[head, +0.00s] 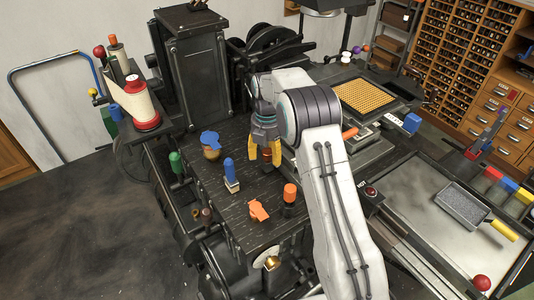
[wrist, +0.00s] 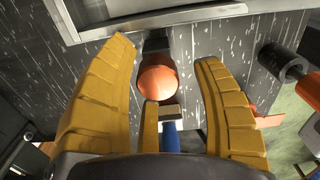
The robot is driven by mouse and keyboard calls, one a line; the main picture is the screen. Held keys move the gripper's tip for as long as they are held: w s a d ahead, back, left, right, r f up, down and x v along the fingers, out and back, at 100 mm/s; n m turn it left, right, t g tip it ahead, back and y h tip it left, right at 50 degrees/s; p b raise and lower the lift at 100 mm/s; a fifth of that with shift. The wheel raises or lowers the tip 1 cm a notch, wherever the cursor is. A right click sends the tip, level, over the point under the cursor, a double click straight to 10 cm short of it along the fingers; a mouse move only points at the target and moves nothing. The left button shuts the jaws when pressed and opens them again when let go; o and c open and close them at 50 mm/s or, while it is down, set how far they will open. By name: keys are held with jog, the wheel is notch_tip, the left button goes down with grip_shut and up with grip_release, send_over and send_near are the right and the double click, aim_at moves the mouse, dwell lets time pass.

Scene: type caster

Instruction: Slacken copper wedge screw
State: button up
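A round copper-orange knob on a dark shaft (wrist: 157,80), which looks like the copper wedge screw, sits between my fingers in the wrist view. In the head view only a small orange-red part of it (head: 267,154) shows below my gripper. My gripper (head: 264,158) points down over the dark bench top, its yellow fingers on either side of the knob. In the wrist view my gripper (wrist: 168,85) is open, with a visible gap between each finger and the knob. Whether the fingertips reach past the knob is hard to tell.
Close by stand an orange-topped dark cylinder (head: 290,194), an orange wing-shaped piece (head: 259,210), a blue-handled piece (head: 230,172) and a blue-topped brown knob (head: 210,146). A metal-framed plate edge (wrist: 160,20) runs near the knob.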

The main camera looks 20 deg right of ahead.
aim_at(267, 151)
jog(key=shift+r, duration=0.2)
notch_tip(267, 151, up, 12)
jog(key=shift+f, duration=0.15)
dwell(0.5)
dwell(0.4)
